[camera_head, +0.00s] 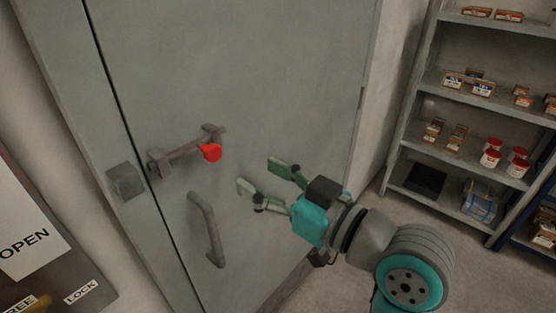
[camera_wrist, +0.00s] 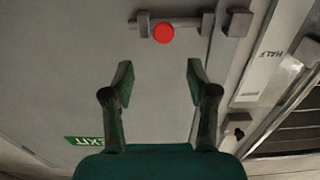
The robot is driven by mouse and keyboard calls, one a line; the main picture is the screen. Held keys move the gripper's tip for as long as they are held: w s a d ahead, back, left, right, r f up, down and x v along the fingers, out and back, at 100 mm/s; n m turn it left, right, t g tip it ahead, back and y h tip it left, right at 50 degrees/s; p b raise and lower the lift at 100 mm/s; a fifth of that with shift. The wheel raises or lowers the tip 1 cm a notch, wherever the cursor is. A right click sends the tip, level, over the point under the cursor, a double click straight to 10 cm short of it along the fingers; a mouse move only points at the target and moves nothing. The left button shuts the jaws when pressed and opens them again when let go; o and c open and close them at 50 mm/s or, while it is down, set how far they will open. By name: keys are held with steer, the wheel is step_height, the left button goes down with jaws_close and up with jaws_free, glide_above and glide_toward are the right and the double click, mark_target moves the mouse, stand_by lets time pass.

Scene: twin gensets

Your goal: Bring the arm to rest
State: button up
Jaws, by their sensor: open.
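My gripper (camera_head: 262,178) is open and empty in front of a grey door (camera_head: 270,70). Its two green fingers stand apart, and nothing is between them in the wrist view (camera_wrist: 159,82). The door carries a sliding bolt (camera_head: 185,150) with a red knob (camera_head: 210,153). The knob is to the left of and above the gripper in the head view. In the wrist view the red knob (camera_wrist: 164,33) is beyond the fingertips, apart from them. My arm reaches in from the lower right.
A door handle (camera_head: 207,230) is below the bolt. A grey shelf unit (camera_head: 410,115) with boxes and red-and-white cans stands at right, with a blue-framed rack beside it. A board with OPEN and LOCK signs (camera_head: 30,235) is at lower left. Floor (camera_head: 390,195) shows between door and shelves.

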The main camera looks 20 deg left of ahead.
steer(key=d+f+m+t+h, duration=0.3)
steer(key=d+f+m, duration=0.3)
steer(key=f, duration=0.5)
steer(key=d+f+m+t+h, duration=0.4)
steer(key=d+f, duration=0.4)
steer(key=f, duration=0.3)
steer(key=s+d+f+m+t+h, duration=0.1)
steer(key=s+d+f+m+h, duration=0.3)
steer(key=s+d+f, duration=0.55)
steer(key=s+d+f+h, duration=0.1)
steer(key=s+d, duration=0.3)
steer(key=s, duration=0.7)
steer(key=s+d+f+h, duration=0.1)
steer(key=s+d+h, duration=0.3)
steer(key=s, duration=0.7)
steer(key=shift+d+n+h, duration=0.15)
steer(key=shift+n+h, duration=0.15)
steer(key=shift+s+f, duration=0.1)
